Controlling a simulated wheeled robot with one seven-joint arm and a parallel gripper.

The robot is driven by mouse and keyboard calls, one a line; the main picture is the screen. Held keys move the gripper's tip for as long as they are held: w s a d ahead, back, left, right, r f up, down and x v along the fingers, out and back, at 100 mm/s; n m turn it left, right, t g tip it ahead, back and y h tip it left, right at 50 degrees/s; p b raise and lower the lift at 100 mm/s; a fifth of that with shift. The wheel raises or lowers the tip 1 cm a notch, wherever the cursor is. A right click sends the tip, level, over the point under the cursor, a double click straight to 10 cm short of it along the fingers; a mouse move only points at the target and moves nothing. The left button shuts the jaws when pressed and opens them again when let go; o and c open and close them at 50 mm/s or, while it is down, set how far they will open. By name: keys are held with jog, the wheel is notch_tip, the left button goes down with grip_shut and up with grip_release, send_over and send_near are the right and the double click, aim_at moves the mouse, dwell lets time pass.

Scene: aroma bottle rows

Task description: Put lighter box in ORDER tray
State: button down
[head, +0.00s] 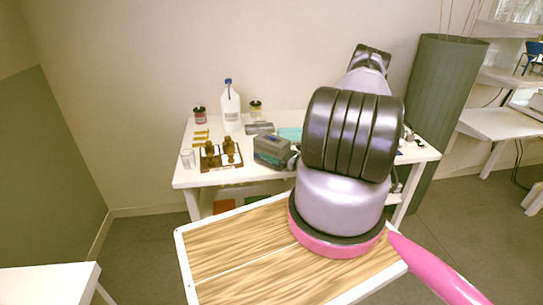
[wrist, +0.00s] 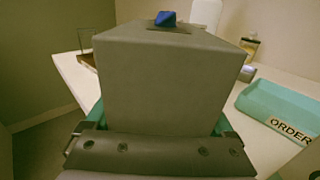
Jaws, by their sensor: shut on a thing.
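A grey box (wrist: 160,85), which I take as the lighter box, fills the middle of the wrist view. It has a slot in its top, and a blue piece (wrist: 166,18) shows just above it. My gripper (wrist: 160,125) is shut on this box, with a teal finger at each side. In the head view the box (head: 270,151) is at the front of the white table, left of my arm. The teal ORDER tray (wrist: 280,108) lies right of the box in the wrist view. In the head view my arm hides most of the tray (head: 291,133).
A wooden rack (head: 222,165) with brown bottles and a clear glass (head: 187,158) stand left of the box. A white blue-capped bottle (head: 231,108) and small jars stand behind. A wood-topped surface (head: 235,262) with a white rim is in the foreground.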

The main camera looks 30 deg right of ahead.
jog(key=shift+f, duration=0.55)
jog(key=shift+f, duration=0.1)
grip_release()
jog(key=shift+s+d, duration=0.1)
jog(key=shift+s, duration=0.05)
jog(key=v, duration=1.1)
jog(key=shift+s, duration=0.3)
jog(key=shift+d, duration=0.1)
